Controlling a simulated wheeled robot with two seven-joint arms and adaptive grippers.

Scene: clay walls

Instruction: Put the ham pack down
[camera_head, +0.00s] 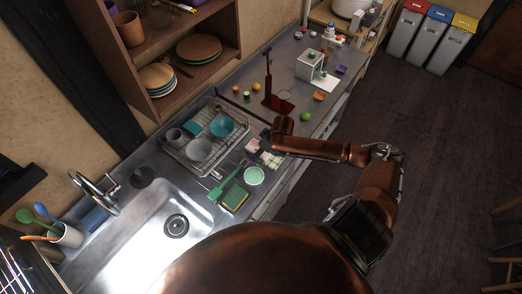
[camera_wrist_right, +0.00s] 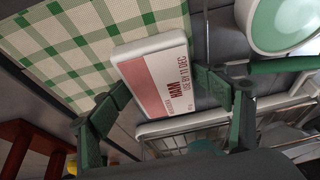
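The ham pack (camera_wrist_right: 160,78), a flat white and pink pack marked HAM, lies between the two fingers of my right gripper (camera_wrist_right: 165,88) in the right wrist view. A finger meets each of its two sides, so the gripper looks shut on it. Its face is toward the wrist camera. In the head view the pack (camera_head: 252,146) is a small pale patch beside the right gripper (camera_head: 264,137), over the counter near the dish rack. The gap between pack and counter is hard to judge. My left gripper is out of view.
A green checked cloth (camera_wrist_right: 92,42) lies beside the pack. The dish rack (camera_head: 190,158) with bowls, a round mint-rimmed dish (camera_head: 254,176), a green brush (camera_head: 222,187) and a sponge (camera_head: 235,198) are close by. A dark red stand (camera_head: 277,104) is farther along the counter.

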